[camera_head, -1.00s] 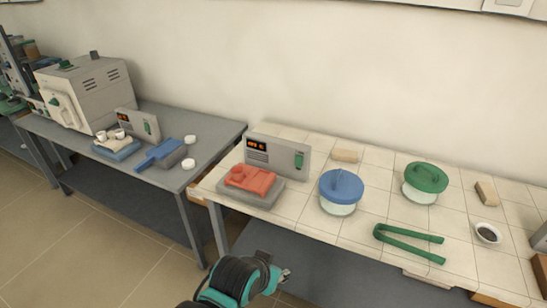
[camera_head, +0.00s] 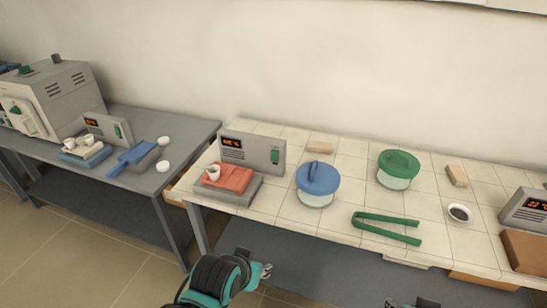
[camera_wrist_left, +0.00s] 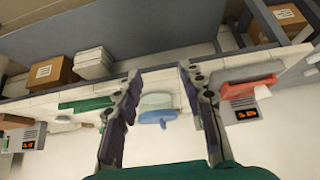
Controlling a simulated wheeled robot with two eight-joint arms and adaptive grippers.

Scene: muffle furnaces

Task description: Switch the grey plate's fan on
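The grey plate (camera_head: 240,196) lies on the tiled bench with a red slab (camera_head: 232,179) on it. A small white cup (camera_head: 213,172) stands on the slab. Behind it is an upright grey panel (camera_head: 258,150) with a lit orange display and a green switch (camera_head: 274,157) at its right end. I cannot tell the switch's setting. The panel also shows upside down in the left wrist view (camera_wrist_left: 238,104). My left gripper (camera_head: 264,271) is in front of and below the bench edge; its fingers (camera_wrist_left: 160,76) are apart and empty. My right gripper (camera_head: 392,303) barely shows at the bottom edge.
A blue-lidded jar (camera_head: 317,180), green-lidded jar (camera_head: 398,167), green tongs (camera_head: 385,228) and a small dark-filled bowl (camera_head: 459,213) stand right of the plate. Another display panel (camera_head: 528,208) is far right. A grey table (camera_head: 185,140) stands left, across a gap.

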